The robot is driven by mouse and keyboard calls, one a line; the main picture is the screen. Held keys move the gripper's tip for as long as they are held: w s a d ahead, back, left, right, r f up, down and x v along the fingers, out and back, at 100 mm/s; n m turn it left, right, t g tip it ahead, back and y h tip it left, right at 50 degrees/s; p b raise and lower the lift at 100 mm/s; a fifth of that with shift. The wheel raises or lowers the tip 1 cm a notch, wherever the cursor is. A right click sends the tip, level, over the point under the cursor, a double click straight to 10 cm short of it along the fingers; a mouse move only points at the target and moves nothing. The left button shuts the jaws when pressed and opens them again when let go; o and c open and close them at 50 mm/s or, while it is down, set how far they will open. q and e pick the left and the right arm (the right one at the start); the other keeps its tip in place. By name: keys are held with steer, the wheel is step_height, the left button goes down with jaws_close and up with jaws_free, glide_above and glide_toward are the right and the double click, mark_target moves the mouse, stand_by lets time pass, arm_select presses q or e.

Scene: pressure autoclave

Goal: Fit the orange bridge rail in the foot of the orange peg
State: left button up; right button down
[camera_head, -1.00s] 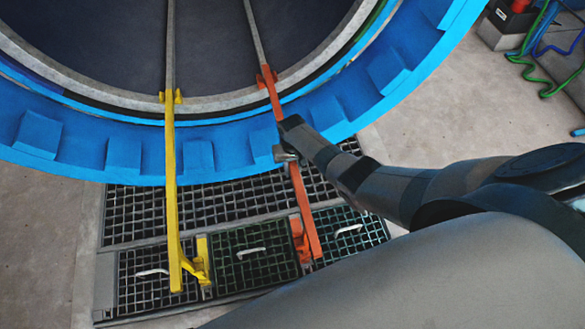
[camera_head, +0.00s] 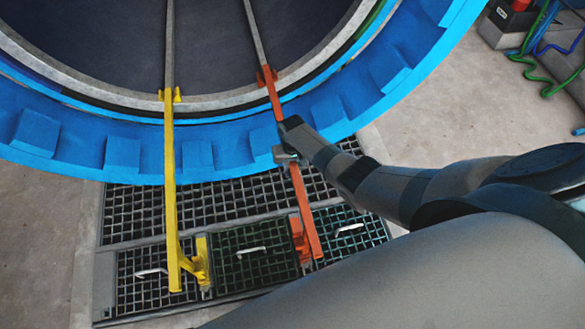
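The orange bridge rail (camera_head: 303,198) runs from an orange bracket at the autoclave's rim down over the floor grating. My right gripper (camera_head: 286,155) is at the rail's middle, with its fingers around the rail; they look closed on it. The orange peg (camera_head: 299,238) stands on the grating, just left of the rail's lower end. The rail's lower end lies beside the peg; whether they touch, I cannot tell. The peg's foot is partly hidden. My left gripper is not in view.
A yellow rail (camera_head: 171,205) runs parallel on the left, its lower end by a yellow peg (camera_head: 202,262). The blue autoclave ring (camera_head: 85,150) fills the top. Grating panels (camera_head: 245,255) with white handles lie below. Green and blue hoses (camera_head: 545,60) lie at upper right.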

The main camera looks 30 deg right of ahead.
steer(key=shift+f+b, duration=0.45)
steer(key=shift+f, duration=0.05)
steer(key=shift+r+p, duration=0.3)
steer(key=shift+p, duration=0.05)
stand_by(0.5)
steer(key=shift+r+p, duration=1.15)
steer(key=shift+f, duration=0.25)
steer(key=shift+r, duration=0.1)
stand_by(2.7)
steer(key=shift+f+b, duration=0.85)
steer(key=shift+f, duration=0.4)
stand_by(1.2)
